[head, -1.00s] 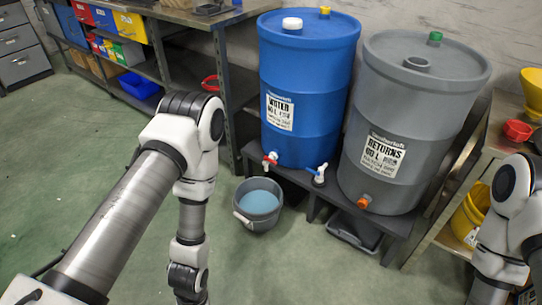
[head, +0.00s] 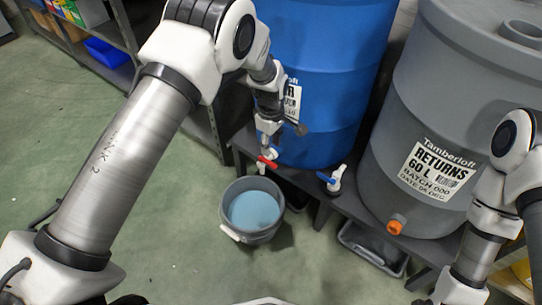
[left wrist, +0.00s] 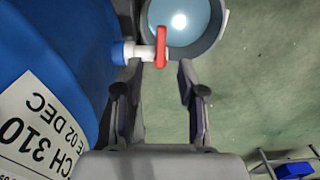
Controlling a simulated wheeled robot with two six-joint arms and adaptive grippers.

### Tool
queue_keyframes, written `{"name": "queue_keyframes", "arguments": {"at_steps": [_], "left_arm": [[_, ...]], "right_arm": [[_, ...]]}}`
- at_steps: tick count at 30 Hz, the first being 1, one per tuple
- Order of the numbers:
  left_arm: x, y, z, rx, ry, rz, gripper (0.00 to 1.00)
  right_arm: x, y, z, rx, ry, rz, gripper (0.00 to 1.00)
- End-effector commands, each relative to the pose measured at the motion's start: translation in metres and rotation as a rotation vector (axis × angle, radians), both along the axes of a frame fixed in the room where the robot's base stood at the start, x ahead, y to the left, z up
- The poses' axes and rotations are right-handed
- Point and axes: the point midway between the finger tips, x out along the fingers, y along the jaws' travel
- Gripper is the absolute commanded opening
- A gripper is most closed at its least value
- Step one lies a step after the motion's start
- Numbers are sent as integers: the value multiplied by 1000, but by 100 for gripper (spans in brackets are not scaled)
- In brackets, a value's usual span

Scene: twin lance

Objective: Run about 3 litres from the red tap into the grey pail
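The red tap (head: 267,162) sticks out low on the front of the blue barrel (head: 335,80). Its red handle also shows in the left wrist view (left wrist: 161,47), just beyond my fingertips. The grey pail (head: 232,193) stands on the floor below the tap, with light blue liquid (head: 254,209) in it. I make out no stream from the spout. My left gripper (head: 268,143) points down just above the tap. In the left wrist view it is open (left wrist: 158,80), with fingers apart and nothing held. My right gripper is out of view; only its arm shows at right.
A blue-handled tap (head: 332,180) is to the right of the red one. A grey returns barrel (head: 440,110) with an orange outlet (head: 396,224) stands beside it on a dark bench. A dark tray (head: 372,250) lies beneath. Green floor around the pail is clear.

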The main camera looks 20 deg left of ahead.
Motion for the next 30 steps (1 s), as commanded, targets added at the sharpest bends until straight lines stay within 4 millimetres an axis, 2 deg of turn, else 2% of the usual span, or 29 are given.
{"name": "queue_keyframes", "arguments": {"at_steps": [4,9,12,15,22,23,24,26,30], "left_arm": [[1,0,-17,0,-3,0,40],[0,1,-53,0,-1,-2,40],[0,1,-68,0,-3,-2,40],[0,1,-74,0,-3,-1,40],[0,1,-75,0,-3,-1,40],[0,1,-75,0,-3,-1,32],[0,1,-75,0,-3,-1,18],[0,1,-75,0,-3,-1,0],[0,1,-75,0,-3,-1,0]], "right_arm": [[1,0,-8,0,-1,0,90],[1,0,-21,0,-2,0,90],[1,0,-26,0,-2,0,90],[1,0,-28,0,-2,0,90],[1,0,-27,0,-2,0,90],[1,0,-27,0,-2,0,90],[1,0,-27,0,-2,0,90],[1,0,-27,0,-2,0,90],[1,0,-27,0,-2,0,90]]}}
